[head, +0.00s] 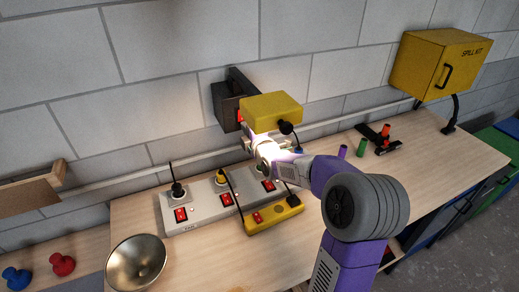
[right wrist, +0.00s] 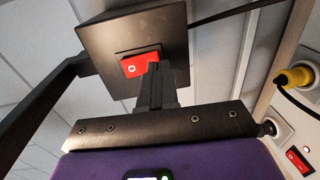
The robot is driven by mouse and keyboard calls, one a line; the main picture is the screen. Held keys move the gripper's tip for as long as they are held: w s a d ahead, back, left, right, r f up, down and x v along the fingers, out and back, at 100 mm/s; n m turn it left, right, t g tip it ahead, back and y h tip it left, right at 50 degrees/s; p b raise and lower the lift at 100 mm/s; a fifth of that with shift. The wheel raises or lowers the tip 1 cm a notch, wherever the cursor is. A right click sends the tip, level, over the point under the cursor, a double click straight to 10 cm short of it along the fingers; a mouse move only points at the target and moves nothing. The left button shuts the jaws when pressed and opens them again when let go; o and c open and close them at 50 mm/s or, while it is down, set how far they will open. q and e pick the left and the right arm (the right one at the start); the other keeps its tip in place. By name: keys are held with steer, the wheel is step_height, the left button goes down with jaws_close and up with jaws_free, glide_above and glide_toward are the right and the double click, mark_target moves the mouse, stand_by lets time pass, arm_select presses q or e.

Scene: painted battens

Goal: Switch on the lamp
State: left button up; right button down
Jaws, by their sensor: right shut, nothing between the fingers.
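A black box (head: 226,103) with a dark angled arm is fixed to the wall. In the right wrist view its square black face (right wrist: 110,45) carries a red rocker switch (right wrist: 133,68) marked with a circle. My right gripper (head: 246,144) is shut and empty. In the right wrist view its closed fingertips (right wrist: 153,68) overlap the switch's right part; I cannot tell whether they touch it. A yellow box (head: 271,112) is above my right wrist in the head view. A bright white patch shows on that wrist; its source is hidden. My left gripper is out of view.
A grey power strip (head: 200,224) with red switches and plugs lies on the bench. A yellow socket block (head: 272,217) lies in front of it. A metal bowl (head: 136,263) is at left, a yellow spill kit (head: 438,65) at right.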

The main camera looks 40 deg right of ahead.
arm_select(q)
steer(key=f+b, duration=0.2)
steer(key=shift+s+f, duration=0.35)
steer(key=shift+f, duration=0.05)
arm_select(e)
steer(key=f+v, duration=0.2)
steer(key=v, duration=1)
steer(key=shift+f, duration=0.35)
steer(key=shift+s, duration=0.2)
